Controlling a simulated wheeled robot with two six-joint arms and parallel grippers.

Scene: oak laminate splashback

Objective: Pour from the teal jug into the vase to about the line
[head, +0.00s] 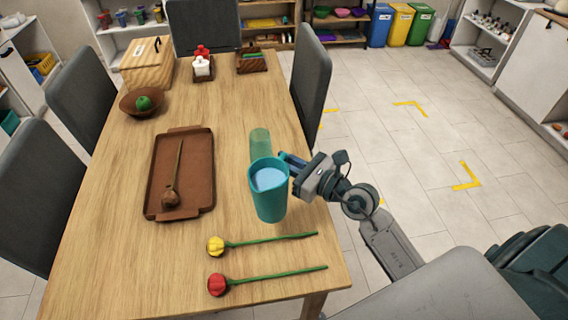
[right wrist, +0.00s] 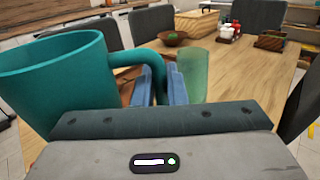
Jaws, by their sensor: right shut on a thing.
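The teal jug (head: 269,196) holds pale blue liquid and looks close to upright. My right gripper (head: 291,163) is shut on its handle; the jug (right wrist: 55,85) and handle also show in the right wrist view, with the fingers (right wrist: 163,85) at the handle. A see-through green vase (head: 260,143) stands on the table just behind the jug, partly hidden by it. The vase (right wrist: 192,75) stands beyond the fingers in the right wrist view and looks empty. I cannot make out a line on it. My left gripper is not in view.
A brown tray (head: 205,185) with a wooden spoon lies left of the jug. A yellow flower (head: 216,246) and a red flower (head: 217,284) lie at the near edge. A bowl (head: 138,110), wooden box (head: 146,68) and condiment holder (head: 204,77) stand farther back.

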